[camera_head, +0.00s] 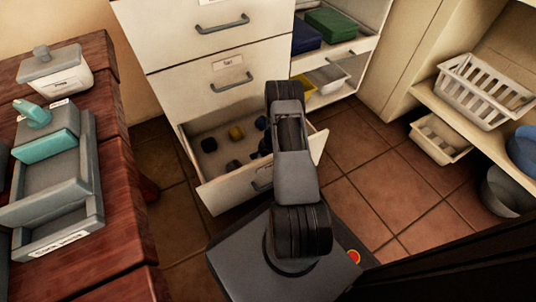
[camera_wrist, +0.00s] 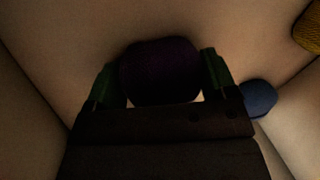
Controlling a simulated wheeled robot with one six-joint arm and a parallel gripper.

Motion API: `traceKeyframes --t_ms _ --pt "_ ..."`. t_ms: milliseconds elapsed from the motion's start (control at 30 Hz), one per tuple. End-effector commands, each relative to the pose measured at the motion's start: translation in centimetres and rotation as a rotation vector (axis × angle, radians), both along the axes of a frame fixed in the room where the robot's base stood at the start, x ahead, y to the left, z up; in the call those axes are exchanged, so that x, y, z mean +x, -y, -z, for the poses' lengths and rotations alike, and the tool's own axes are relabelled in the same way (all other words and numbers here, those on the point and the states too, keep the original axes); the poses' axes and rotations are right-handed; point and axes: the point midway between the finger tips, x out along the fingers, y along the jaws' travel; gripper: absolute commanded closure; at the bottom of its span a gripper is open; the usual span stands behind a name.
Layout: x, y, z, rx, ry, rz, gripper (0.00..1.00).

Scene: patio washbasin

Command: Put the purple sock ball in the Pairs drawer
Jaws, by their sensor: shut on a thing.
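The purple sock ball (camera_wrist: 160,65) shows dark in the wrist view, between the two green fingers of my gripper (camera_wrist: 161,77). The gripper is shut on it. Pale drawer walls and floor surround it in the wrist view, but its height above the floor is hard to tell. In the head view, the lowest drawer (camera_head: 222,198) of the white cabinet is pulled open. My arm reaches over its right part and hides my gripper and the purple ball. I cannot see a label on this open drawer.
A closed drawer (camera_head: 212,88) with an unreadable label is above. A wooden table (camera_head: 118,245) stands left, shelves with a white basket (camera_head: 484,92) right.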

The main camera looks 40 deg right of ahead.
Motion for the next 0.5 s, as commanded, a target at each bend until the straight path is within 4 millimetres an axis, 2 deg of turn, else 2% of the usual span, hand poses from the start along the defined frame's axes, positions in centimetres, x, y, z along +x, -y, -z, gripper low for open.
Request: traceKeyframes --t_ms 300,333,500 --pt "0.01 -0.02 0.22 0.000 0.000 -0.001 0.45" --pt "0.02 -0.01 0.16 0.000 0.000 -0.001 0.19" --pt "0.02 -0.02 0.15 0.000 0.000 -0.001 0.03"
